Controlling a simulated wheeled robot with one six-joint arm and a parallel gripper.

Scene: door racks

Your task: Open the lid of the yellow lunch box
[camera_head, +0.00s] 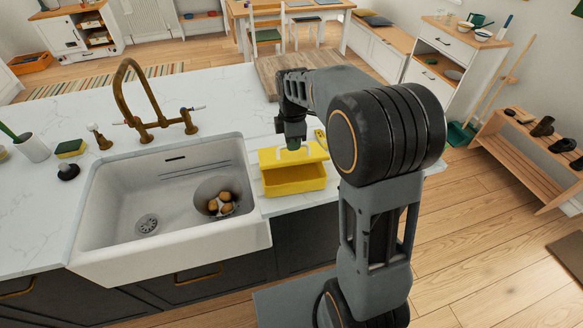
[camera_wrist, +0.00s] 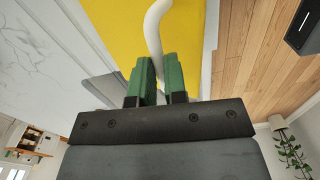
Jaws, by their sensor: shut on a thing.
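The yellow lunch box (camera_head: 294,184) stands on the white counter, just right of the sink. Its yellow lid (camera_head: 316,152) looks tilted up, with a darker gap between it and the box body. My gripper (camera_head: 293,143) is over the lid. In the wrist view, the green fingers of my gripper (camera_wrist: 160,65) are closed around the white handle (camera_wrist: 155,25), with the yellow lid (camera_wrist: 112,25) behind it. The inside of the box is mostly hidden by the lid, so its contents cannot be told.
The white sink (camera_head: 165,240) holds a grey bowl (camera_head: 236,187) with brown, egg-like things. A brass faucet (camera_head: 135,90) stands behind it. The counter's right edge is close to the box.

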